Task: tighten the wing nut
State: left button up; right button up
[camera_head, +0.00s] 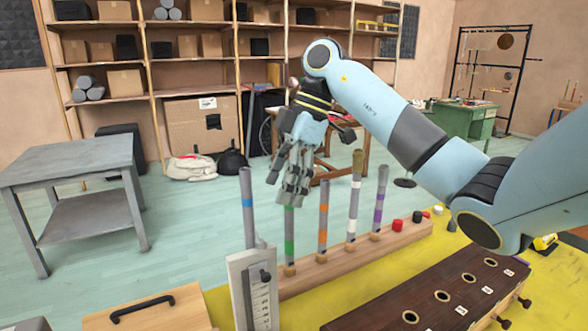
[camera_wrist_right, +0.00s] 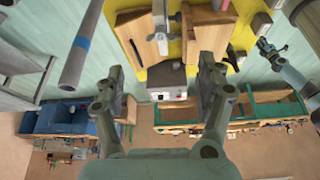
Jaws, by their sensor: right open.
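A pale upright gauge (camera_head: 253,285) with scale marks stands at the front centre in the head view. A small dark knob (camera_head: 265,275) on its face looks like the wing nut; its exact shape is too small to tell. A grey tube with a blue band (camera_head: 247,203) rises at the gauge, and also shows in the right wrist view (camera_wrist_right: 80,45). My right gripper (camera_head: 288,190) is above and behind the gauge, apart from it. Its fingers (camera_wrist_right: 161,68) are spread with nothing between them. A light blue arm, seemingly my left, ends in a dark gripper (camera_wrist_right: 263,45); its jaws are unclear.
Several colour-banded tubes stand in a wooden rail (camera_head: 350,259) behind the gauge. A dark wooden box with round holes (camera_head: 425,295) lies at front right. A wooden piece with a black handle (camera_head: 150,310) is at front left. A grey table (camera_head: 65,165) stands farther left.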

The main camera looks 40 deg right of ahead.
send_over(264, 240)
jog(key=d, duration=0.2)
jog(key=f, duration=0.2)
jog(key=s+f, duration=0.1)
jog(key=f, duration=0.1)
jog(key=shift+f+p, duration=0.15)
jog(key=shift+p, duration=0.15)
jog(key=x, duration=0.4)
jog(key=shift+w, duration=0.1)
jog(key=shift+p+x, duration=0.35)
jog(key=shift+x, duration=0.45)
pick_arm(q)
jog(key=shift+s+d+r, duration=0.45)
jog(key=shift+d+r, duration=0.05)
jog(key=shift+r, duration=0.1)
jog(key=shift+s, duration=0.1)
pick_arm(e)
jog(key=shift+c, duration=0.4)
jog(key=shift+c, duration=1.1)
pick_arm(q)
jog(key=shift+s, duration=0.2)
pick_arm(e)
jog(key=c, duration=1)
